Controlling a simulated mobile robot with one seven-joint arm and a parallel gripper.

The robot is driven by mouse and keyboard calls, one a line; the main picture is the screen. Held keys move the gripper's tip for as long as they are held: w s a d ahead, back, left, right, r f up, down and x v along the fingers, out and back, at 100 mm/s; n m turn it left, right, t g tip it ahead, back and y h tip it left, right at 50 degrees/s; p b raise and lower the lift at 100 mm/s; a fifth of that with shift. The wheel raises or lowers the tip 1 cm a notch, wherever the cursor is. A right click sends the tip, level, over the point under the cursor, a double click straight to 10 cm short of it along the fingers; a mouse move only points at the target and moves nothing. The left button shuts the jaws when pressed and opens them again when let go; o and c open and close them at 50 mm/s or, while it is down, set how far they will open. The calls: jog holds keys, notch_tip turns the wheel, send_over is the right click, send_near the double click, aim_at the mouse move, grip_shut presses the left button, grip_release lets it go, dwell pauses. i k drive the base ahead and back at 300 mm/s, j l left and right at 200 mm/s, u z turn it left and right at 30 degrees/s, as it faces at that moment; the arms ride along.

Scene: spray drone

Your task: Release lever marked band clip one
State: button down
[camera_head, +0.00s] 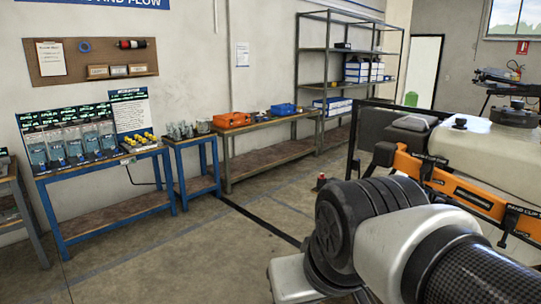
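An orange band (457,187) runs across the front of a large cream tank (475,150) at the right. A small label beginning "BAND CLIP" (522,212) is on the orange part near the right edge; its number is too small to read surely. The orange part there has a dark inset. I cannot tell for certain which piece is the lever, or whether it is open or shut. My arm fills the lower right, in front of the tank's lower part. My gripper is not in view.
A blue bench (108,213) with bottles and a display stands at the left. A wooden bench (265,162) with orange and blue cases is along the wall. Metal shelves (312,65) stand behind. A dark frame (352,140) borders the tank. The floor (190,255) at centre left is clear.

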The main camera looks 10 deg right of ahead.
aim_at(424, 170)
jog(key=i+l+z, duration=0.1)
jog(key=z, duration=0.3)
jog(key=i+z, duration=0.55)
jog(key=z, duration=0.25)
jog(key=i+j+z, duration=0.15)
jog(key=z, duration=0.25)
jog(key=i, duration=0.1)
